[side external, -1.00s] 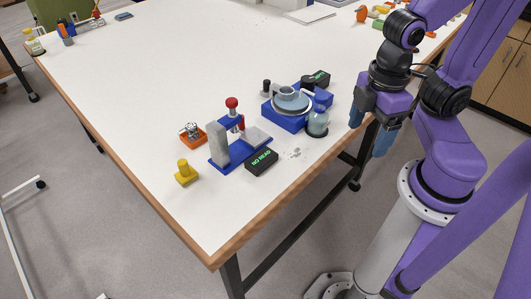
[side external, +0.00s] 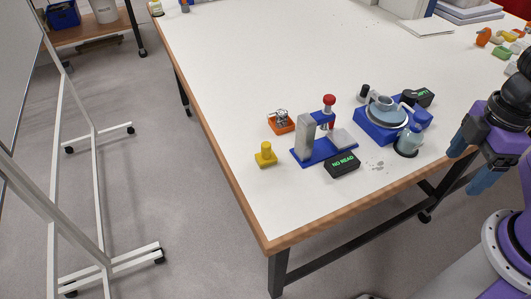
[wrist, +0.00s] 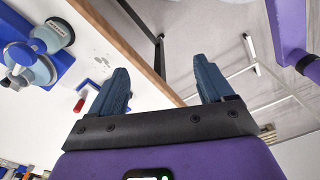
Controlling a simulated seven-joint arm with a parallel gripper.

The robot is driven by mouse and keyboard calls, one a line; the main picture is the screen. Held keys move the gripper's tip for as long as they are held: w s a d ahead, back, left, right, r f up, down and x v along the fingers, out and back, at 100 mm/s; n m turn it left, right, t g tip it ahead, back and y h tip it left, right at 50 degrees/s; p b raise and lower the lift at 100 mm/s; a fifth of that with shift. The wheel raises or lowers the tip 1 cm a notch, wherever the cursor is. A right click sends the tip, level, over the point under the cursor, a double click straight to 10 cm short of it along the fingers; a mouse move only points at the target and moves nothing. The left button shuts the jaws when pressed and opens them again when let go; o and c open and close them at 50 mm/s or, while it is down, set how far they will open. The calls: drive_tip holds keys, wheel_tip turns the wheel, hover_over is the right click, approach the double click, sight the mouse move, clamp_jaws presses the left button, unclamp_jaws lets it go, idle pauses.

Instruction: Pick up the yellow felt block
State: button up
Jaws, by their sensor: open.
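The yellow felt block (side external: 265,155) has a square base with a small upright knob on top. It stands on the white table near the front left edge in the side view. My gripper (side external: 476,160) is at the right, off the table's right front edge, well away from the block. Its two blue fingers are apart with nothing between them. In the wrist view my gripper (wrist: 164,82) is also open and empty, with the table's edge and the floor beyond the fingers. The block cannot be made out in the wrist view.
Right of the block stand an orange tray (side external: 281,128) with a metal part, a blue press with a red knob (side external: 328,100), a black "NO READ" display (side external: 342,165) and a blue device with a round plate (side external: 386,112). The table's front left is clear.

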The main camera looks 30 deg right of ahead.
drive_tip(key=c, duration=0.4)
drive_tip(key=shift+o, duration=0.2)
wheel_tip(320, 180, up, 2)
drive_tip(key=n, duration=0.6)
hover_over(266, 144)
drive_tip(key=f, duration=1.2)
drive_tip(key=shift+w, duration=0.25)
drive_tip(key=shift+s+f, duration=0.15)
drive_tip(key=shift+f, duration=1.15)
drive_tip(key=shift+s+f, duration=0.1)
drive_tip(key=shift+f, duration=1.2)
